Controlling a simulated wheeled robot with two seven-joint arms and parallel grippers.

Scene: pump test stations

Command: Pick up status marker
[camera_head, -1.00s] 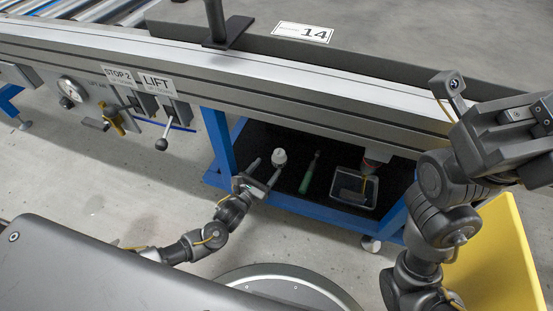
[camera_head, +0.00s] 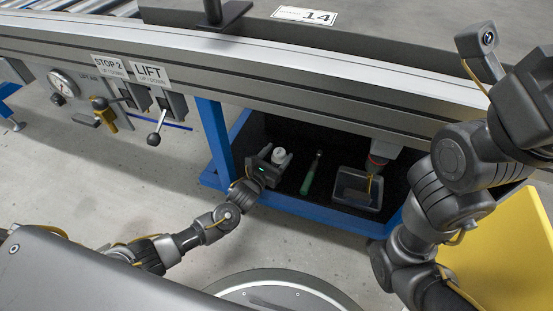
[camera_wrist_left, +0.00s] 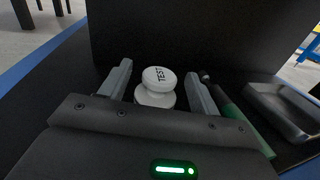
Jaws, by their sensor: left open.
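The status marker (camera_wrist_left: 158,80) is a white round piece with "TEST" on its top, standing on the black shelf under the conveyor. In the head view the marker (camera_head: 279,155) shows just beyond my left gripper (camera_head: 277,160). In the left wrist view my left gripper (camera_wrist_left: 160,88) is open, with one finger on each side of the marker. Whether the fingers touch it cannot be told; gaps show beside its top. My right gripper (camera_head: 530,110) is raised at the right edge of the head view, and its fingertips are not clear.
A green-handled tool (camera_head: 310,175) lies right of the marker, close to my right-hand finger. A grey tray (camera_head: 345,199) stands further right. A blue frame post (camera_head: 213,140) is left of the shelf, and the conveyor rail (camera_head: 300,90) runs above.

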